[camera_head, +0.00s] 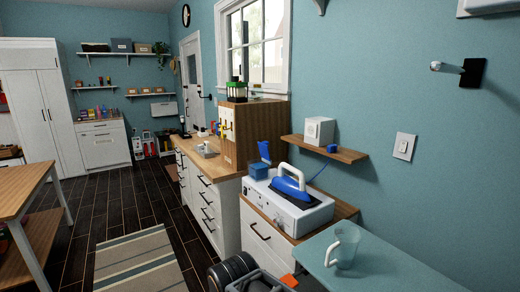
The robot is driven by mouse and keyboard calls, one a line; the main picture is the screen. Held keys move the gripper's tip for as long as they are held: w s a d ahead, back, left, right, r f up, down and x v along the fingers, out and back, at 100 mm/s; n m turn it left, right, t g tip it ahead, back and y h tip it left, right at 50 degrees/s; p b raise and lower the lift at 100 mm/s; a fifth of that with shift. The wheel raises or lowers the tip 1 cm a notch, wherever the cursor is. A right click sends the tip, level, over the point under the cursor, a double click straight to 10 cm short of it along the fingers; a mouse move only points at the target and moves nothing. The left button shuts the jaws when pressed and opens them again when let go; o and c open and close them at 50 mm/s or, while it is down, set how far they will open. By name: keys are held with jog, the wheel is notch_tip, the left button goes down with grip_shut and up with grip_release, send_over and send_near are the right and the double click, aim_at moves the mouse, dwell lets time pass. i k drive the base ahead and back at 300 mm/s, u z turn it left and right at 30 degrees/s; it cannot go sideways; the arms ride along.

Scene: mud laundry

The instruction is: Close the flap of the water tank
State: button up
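A white steam-iron station (288,207) stands on a wood-topped white cabinet in the middle right of the head view. A blue water tank (259,171) is at its back left. A blue flap (264,151) stands raised above the tank, so the tank looks open. A blue and white iron (293,186) rests on top of the station, to the right of the tank. A blue cord rises behind the iron. I cannot make out my gripper in this view.
A teal board (385,272) with a clear pitcher (343,248) is at the lower right. A wooden shelf (324,149) with a white box (320,131) juts from the wall above the station. A tall wooden box (253,128) stands behind. Dark floor (150,204) with a striped rug is left.

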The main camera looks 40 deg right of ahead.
aim_at(263, 148)
jog(key=u, duration=0.2)
jog(key=i, duration=2.7)
jog(key=z, duration=0.75)
